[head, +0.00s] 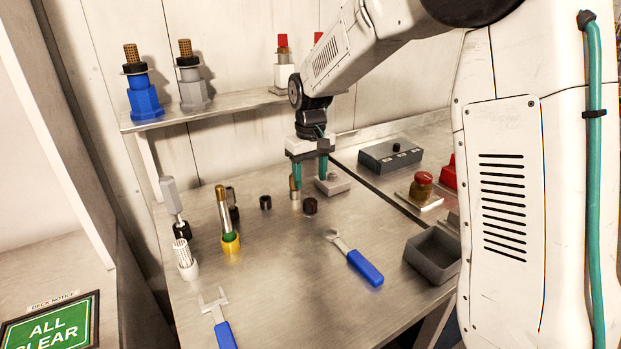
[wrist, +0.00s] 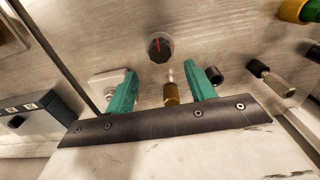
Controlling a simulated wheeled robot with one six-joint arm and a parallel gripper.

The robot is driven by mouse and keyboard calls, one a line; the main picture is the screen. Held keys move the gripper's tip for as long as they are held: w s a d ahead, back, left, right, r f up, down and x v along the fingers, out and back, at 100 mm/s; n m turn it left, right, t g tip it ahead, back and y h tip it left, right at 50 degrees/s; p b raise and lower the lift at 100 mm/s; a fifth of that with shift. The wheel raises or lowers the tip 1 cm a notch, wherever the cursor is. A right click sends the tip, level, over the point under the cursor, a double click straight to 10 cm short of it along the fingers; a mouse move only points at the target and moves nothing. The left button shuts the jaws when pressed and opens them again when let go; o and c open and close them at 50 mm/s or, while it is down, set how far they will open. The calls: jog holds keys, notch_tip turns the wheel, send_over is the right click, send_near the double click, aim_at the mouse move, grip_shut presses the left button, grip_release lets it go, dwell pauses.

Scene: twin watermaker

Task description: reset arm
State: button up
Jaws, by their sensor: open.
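My gripper (head: 310,175) hangs from my arm over the steel bench (head: 270,265), with its two green fingers pointing down. In the wrist view my gripper (wrist: 162,78) is open and nothing is clamped. A small brass fitting (head: 294,188) stands on the bench beneath the fingers. The wrist view shows this brass fitting (wrist: 171,92) in the gap between them, apart from both. I cannot tell whether the fingertips reach down to its height. A black knob with a red mark (wrist: 160,47) is just beyond the fingertips; it also shows in the head view (head: 310,206).
A small grey block (head: 333,186) sits close to the right finger. A blue-handled wrench (head: 362,266), a grey bin (head: 432,256) and a red mushroom button (head: 423,179) are to the right. Upright parts stand at left. A shelf (head: 215,108) with filters runs behind. The front middle bench is clear.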

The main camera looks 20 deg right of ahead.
jog(key=s+d+r, duration=0.1)
jog(key=s+r, duration=0.1)
jog(key=s, duration=1)
jog(key=s+d+r+m+t, duration=0.1)
jog(key=s+r, duration=0.2)
jog(key=s, duration=0.9)
jog(key=s+d+r+m, duration=0.1)
jog(key=s+r, duration=0.2)
jog(key=s, duration=0.9)
jog(key=shift+r, duration=0.2)
